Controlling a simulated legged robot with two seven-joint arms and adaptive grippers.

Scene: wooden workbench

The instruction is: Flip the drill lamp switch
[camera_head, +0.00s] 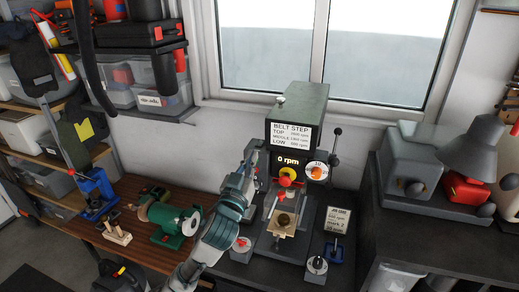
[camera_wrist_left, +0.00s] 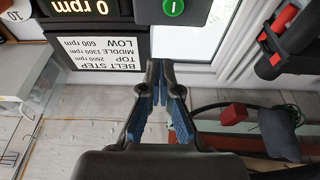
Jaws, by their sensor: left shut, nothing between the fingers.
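The drill press (camera_head: 298,105) stands on the dark bench below the window, with a belt step sign (camera_head: 291,134) and a lit "0 rpm" display (camera_head: 290,161). In the left wrist view the sign (camera_wrist_left: 97,62) and display (camera_wrist_left: 80,8) appear upside down. A round green button (camera_wrist_left: 173,7) shows on a dark part of the drill at the top edge. I cannot tell whether it is the lamp switch. My left gripper (camera_head: 252,150) is beside the drill head, on its left. Its blue-padded fingers (camera_wrist_left: 160,68) are shut and empty, apart from the button. My right gripper is out of view.
A green bench grinder (camera_head: 177,227) stands on the wooden bench at left. Shelves fill the left wall.

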